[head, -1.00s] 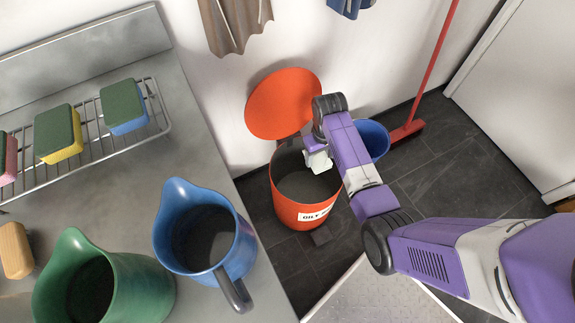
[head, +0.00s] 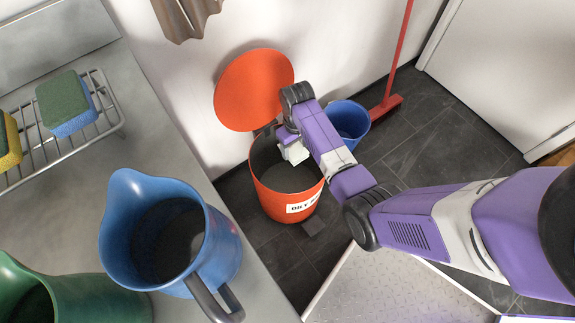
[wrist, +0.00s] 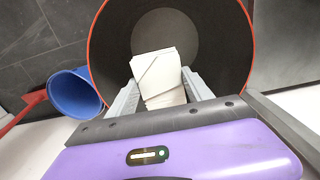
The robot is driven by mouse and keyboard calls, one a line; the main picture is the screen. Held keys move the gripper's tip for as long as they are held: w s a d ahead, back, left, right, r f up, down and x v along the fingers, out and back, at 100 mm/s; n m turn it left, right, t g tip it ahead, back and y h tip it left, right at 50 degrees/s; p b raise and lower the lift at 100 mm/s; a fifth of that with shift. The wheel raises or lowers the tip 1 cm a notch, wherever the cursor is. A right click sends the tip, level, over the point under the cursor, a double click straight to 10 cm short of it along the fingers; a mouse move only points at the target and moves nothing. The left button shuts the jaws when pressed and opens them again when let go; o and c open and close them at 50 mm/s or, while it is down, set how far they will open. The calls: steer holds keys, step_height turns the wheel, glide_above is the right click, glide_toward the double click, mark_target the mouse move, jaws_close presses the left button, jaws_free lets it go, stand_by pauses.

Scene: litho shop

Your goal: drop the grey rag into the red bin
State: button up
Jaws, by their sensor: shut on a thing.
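The red bin (head: 287,203) stands on the floor with its round orange-red lid (head: 254,89) up against the wall and a white label on its front. Its dark inside also shows in the wrist view (wrist: 222,60), and the bottom looks bare. My gripper (head: 293,151) is over the bin's mouth. In the wrist view my gripper (wrist: 160,85) is shut on a folded rag (wrist: 158,75) between its two fingers. The rag looks off-white rather than clearly grey. It is over the opening; its exact height above the rim is hard to tell.
A blue bucket (head: 347,118) stands right behind the bin, near a red broom (head: 386,106). The counter (head: 75,190) at left holds a blue jug (head: 222,245), a green jug (head: 95,295) and sponges on a wire rack. A pale platform (head: 385,290) lies at front.

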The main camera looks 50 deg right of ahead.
steer(key=o, duration=1.5)
step_height(320, 180, up, 8)
steer(key=shift+f+p, duration=0.1)
steer(key=shift+p, duration=1.1)
